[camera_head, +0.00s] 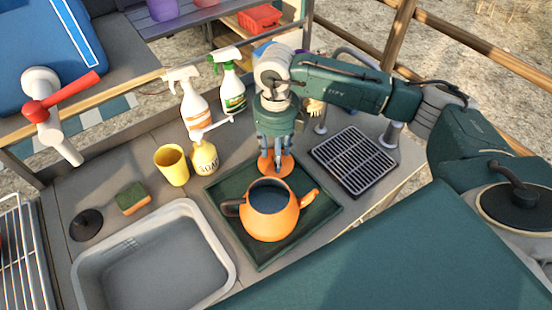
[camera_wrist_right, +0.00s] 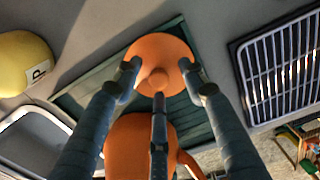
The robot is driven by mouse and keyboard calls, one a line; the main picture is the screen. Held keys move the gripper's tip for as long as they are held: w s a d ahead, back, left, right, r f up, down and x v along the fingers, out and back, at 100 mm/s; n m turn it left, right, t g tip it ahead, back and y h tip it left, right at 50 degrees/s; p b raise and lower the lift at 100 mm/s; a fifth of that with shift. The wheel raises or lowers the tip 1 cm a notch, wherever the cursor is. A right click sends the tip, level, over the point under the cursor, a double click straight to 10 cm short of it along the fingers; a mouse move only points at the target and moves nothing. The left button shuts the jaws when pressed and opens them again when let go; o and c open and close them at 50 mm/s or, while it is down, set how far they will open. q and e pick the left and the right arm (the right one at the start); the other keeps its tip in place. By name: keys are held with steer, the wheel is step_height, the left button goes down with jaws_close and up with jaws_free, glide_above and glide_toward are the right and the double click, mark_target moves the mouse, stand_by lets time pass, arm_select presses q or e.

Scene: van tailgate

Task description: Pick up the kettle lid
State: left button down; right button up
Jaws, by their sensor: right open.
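The orange kettle lid (camera_head: 286,170) lies flat at the back edge of the dark green tray, behind the orange kettle (camera_head: 268,222). The kettle stands upright on the tray (camera_head: 262,256) with its top open. My right gripper (camera_head: 272,164) points down right over the lid. In the right wrist view the lid (camera_wrist_right: 160,44) shows its round knob in the middle. The open right gripper's fingers (camera_wrist_right: 160,80) sit around the knob, two towards the lid's sides and one at the near side. Whether they touch the lid is unclear. My left gripper is not in view.
A soap bottle (camera_head: 204,160), a yellow cup (camera_head: 172,165) and two spray bottles (camera_head: 193,105) stand left of the gripper. A black grate (camera_head: 355,161) lies to the right. A sink (camera_head: 224,274), a sponge (camera_head: 132,198) and a black disc (camera_head: 86,224) are at left.

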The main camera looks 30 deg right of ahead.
steer(key=shift+f, duration=0.1)
jaws_close()
stand_by(0.3)
